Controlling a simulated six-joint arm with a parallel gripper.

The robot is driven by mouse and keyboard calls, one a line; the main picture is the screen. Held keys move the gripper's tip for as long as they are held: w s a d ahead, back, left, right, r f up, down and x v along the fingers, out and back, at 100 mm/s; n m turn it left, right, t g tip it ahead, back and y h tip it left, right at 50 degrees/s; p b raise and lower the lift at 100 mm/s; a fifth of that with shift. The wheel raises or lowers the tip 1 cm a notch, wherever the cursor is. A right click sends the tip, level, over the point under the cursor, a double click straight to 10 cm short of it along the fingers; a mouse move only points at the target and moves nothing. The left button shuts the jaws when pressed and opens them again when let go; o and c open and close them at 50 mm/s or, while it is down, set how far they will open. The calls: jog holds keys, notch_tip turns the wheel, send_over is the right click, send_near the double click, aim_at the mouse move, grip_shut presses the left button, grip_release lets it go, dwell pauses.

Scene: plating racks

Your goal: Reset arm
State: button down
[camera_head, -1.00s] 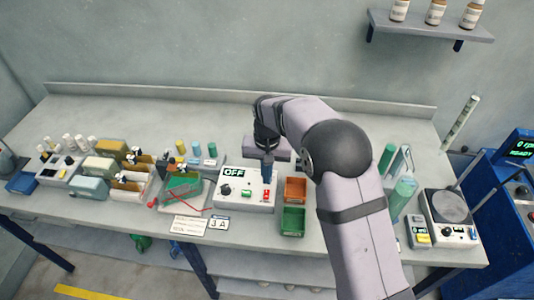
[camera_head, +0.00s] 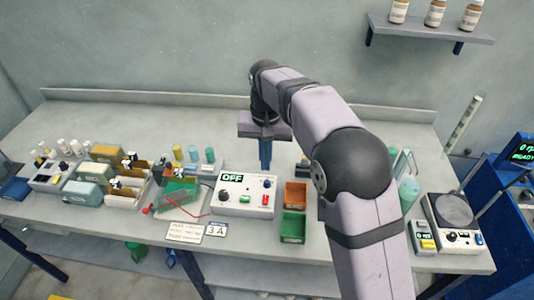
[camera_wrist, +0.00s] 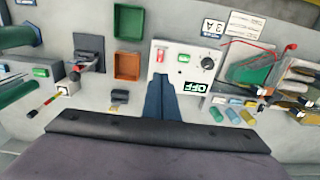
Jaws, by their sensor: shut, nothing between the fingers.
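My gripper (camera_head: 265,165) hangs above the bench behind the white power supply box (camera_head: 244,205). Its fingers are shut together with nothing between them. In the wrist view the shut fingers (camera_wrist: 161,96) point toward the box, whose display reads OFF (camera_wrist: 194,87). The box has a dark knob, a green button and a red switch on its front. My fingers appear apart from the box.
An orange bin (camera_head: 296,194) and a green bin (camera_head: 293,226) stand right of the box. A green board with red leads (camera_head: 180,194) lies left. A stirrer (camera_head: 452,208) stands far right. Bench behind is clear.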

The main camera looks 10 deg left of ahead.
jog(key=s+d+f+n, duration=0.4)
jog(key=s+f, duration=0.4)
jog(key=f, duration=0.4)
jog(key=s+d+m+g, duration=0.2)
jog(key=s+d, duration=1.2)
jog(key=s, duration=0.4)
jog(key=w+d+r+m+t, duration=0.1)
jog(key=d, duration=0.1)
jog(key=w+d+r+m, duration=0.1)
jog(key=r, duration=0.1)
jog(key=shift+w+d+r+t, duration=0.2)
jog(key=shift+d+r+t, duration=0.05)
jog(key=shift+d+t, duration=0.15)
